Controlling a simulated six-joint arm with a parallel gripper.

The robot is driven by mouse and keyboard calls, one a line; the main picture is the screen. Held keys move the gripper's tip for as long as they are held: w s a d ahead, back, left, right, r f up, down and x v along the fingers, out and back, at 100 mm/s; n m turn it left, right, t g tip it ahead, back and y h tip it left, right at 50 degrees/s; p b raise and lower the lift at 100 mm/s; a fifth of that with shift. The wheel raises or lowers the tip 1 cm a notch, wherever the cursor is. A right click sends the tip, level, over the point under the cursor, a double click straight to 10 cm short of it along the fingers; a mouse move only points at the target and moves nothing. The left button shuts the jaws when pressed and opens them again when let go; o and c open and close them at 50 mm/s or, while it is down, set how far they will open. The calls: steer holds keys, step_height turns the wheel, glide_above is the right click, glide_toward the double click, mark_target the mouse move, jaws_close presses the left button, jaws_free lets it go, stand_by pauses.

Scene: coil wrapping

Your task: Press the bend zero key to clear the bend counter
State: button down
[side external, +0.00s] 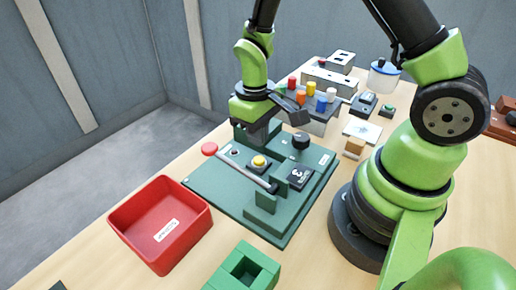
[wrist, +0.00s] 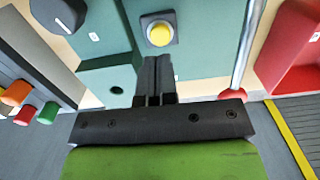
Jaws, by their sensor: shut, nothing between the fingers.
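A yellow round key (side external: 259,161) in a square mount sits on the green bending fixture (side external: 225,184); I cannot read a label on it. It also shows at the top middle of the wrist view (wrist: 159,33). A black counter box (side external: 300,177) with a light digit stands to its right. My gripper (wrist: 158,62) is shut and empty. In the wrist view its fingertips appear just below the yellow key, apart from it in the picture. In the side view my gripper (side external: 262,140) is over the far part of the fixture; its fingertips are hard to make out.
A grey lever (side external: 245,168) with a red knob (side external: 209,149) runs beside the key. A black knob (side external: 300,140) stands behind. A red bin (side external: 162,226) and green block (side external: 243,270) are in front; colored pegs (side external: 310,89) stand behind.

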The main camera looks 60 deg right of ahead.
mark_target(257, 158)
steer(key=shift+s+f, duration=0.1)
steer(key=shift+f, duration=2.05)
step_height(257, 158, down, 2)
steer(key=shift+r, duration=0.4)
step_height(257, 158, up, 14)
steer(key=shift+w, duration=0.4)
